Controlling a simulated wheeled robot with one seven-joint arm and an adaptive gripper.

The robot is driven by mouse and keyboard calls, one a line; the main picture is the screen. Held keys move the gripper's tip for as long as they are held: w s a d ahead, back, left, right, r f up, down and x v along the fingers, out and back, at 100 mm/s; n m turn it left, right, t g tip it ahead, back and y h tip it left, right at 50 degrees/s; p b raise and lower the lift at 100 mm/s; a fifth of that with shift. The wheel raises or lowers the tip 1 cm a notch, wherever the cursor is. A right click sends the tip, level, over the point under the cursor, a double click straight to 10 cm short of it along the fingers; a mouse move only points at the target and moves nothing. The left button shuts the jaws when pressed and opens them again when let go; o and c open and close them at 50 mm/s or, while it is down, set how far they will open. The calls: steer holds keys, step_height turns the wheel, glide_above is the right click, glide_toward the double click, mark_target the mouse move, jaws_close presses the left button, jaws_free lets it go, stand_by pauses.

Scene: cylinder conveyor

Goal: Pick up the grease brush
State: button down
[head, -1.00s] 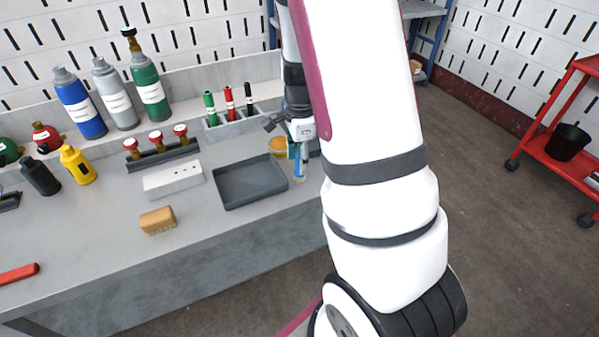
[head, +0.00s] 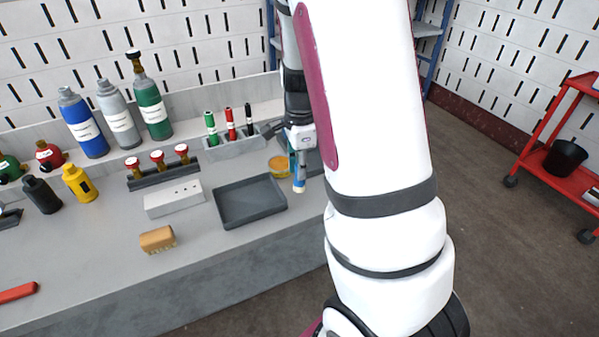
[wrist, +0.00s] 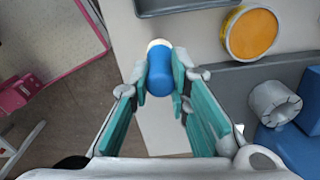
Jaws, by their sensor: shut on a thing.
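The grease brush (head: 299,180) has a blue handle and a pale tip at its lower end. In the head view it hangs below my gripper (head: 300,150), just right of a round orange tin (head: 280,165). In the wrist view the brush (wrist: 159,74) sits between the teal fingertip pads of my gripper (wrist: 164,80), which is shut on it. The brush looks roughly upright and seems held above the bench. Its upper part is hidden by the fingers.
A dark grey tray (head: 250,202) is on the bench left of the brush. A marker holder (head: 235,147) stands behind it. A white block (head: 174,198) and a tan brush-like block (head: 157,239) lie further left. Bottles line the back.

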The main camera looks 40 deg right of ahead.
steer(key=s+a+p, duration=0.2)
steer(key=s+p, duration=0.1)
steer(key=s, duration=0.4)
steer(key=s+a+r+p, duration=0.1)
steer(key=s+a+p, duration=0.1)
steer(key=s, duration=0.6)
steer(key=shift+a+r+p, duration=0.15)
steer(key=shift+a+p, duration=0.2)
steer(key=shift+p, duration=0.4)
steer(key=shift+w, duration=0.1)
stand_by(0.7)
